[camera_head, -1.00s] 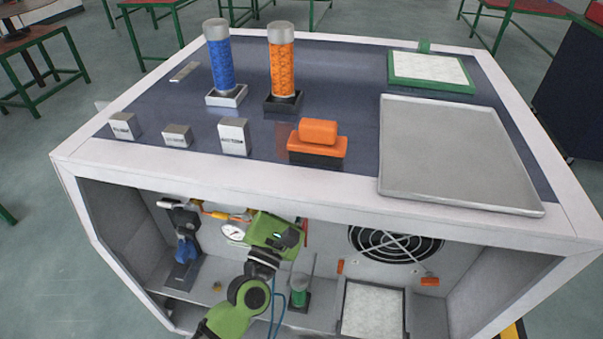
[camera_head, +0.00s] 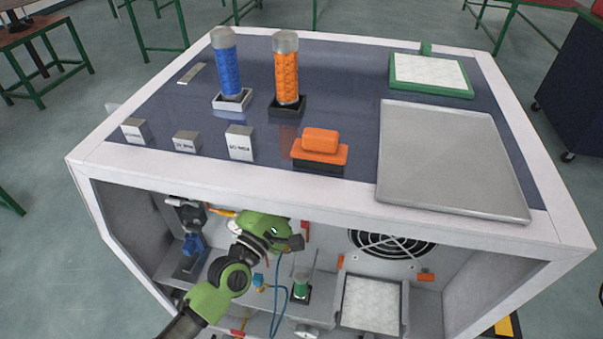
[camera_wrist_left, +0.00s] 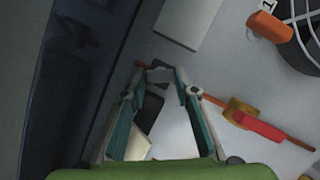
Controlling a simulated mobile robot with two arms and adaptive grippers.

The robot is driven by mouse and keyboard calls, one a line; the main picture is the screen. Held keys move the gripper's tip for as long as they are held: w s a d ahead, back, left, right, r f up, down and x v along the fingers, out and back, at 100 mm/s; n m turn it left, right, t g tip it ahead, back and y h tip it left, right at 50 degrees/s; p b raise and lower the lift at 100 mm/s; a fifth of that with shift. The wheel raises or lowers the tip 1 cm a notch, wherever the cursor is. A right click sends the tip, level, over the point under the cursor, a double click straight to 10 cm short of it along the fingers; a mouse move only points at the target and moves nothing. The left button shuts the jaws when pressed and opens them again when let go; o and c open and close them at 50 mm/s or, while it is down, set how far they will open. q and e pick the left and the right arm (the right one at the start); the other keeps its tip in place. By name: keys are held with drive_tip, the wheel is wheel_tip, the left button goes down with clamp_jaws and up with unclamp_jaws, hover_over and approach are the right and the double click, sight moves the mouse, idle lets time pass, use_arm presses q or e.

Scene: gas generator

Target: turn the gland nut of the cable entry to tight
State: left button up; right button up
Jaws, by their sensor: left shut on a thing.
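My left gripper (camera_head: 266,231) is inside the open front of the cabinet, up under its top edge. In the head view its green body hides the fingertips and what they touch. In the left wrist view the two fingers (camera_wrist_left: 161,77) converge at their tips near the back wall. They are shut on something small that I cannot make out. I cannot clearly pick out the cable entry or its gland nut; the gripper may cover them. My right gripper is not in view.
An orange pipe with a yellow and red part (camera_wrist_left: 252,119) runs close right of the fingers. A fan grille (camera_head: 391,243), a green cylinder (camera_head: 302,284) and a blue cable (camera_head: 281,291) are inside the cabinet (camera_head: 340,178). A grey tray (camera_head: 450,160) lies on top.

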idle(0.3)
use_arm(q)
drive_tip(key=o, duration=1.1)
drive_tip(key=shift+s+a, duration=0.1)
drive_tip(key=v, duration=1.1)
drive_tip(key=shift+s+a, duration=0.2)
drive_tip(key=shift+s, duration=0.15)
